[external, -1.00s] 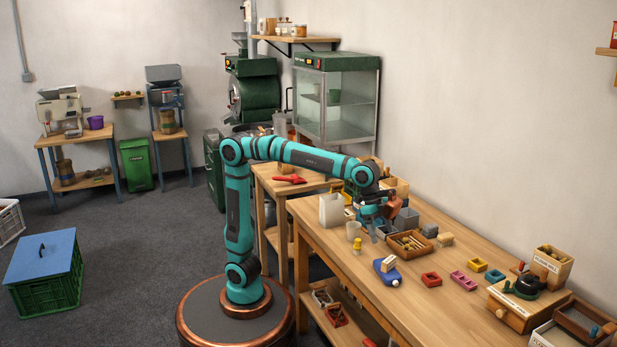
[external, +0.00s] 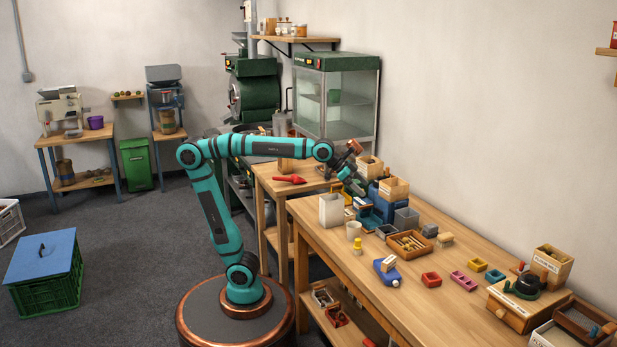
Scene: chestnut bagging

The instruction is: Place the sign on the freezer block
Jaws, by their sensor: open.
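My gripper (external: 358,190) is open at the far end of the long workbench (external: 450,288). It points down and to the right, above a dark blue block-shaped thing (external: 378,207) that stands among small boxes. I see nothing held in the gripper, though its tips are small in this view. A second blue thing (external: 386,274) with a pale piece (external: 389,264) on top lies nearer on the bench, well clear of the gripper. I cannot tell for sure which thing is the sign or which is the freezer block.
A white container (external: 332,211), a pale cup (external: 354,229) and a yellow peg-like piece (external: 357,246) stand along the bench's left edge. A wooden tray (external: 396,250), wooden boxes and small colored trays crowd the bench. Its front left part is clear.

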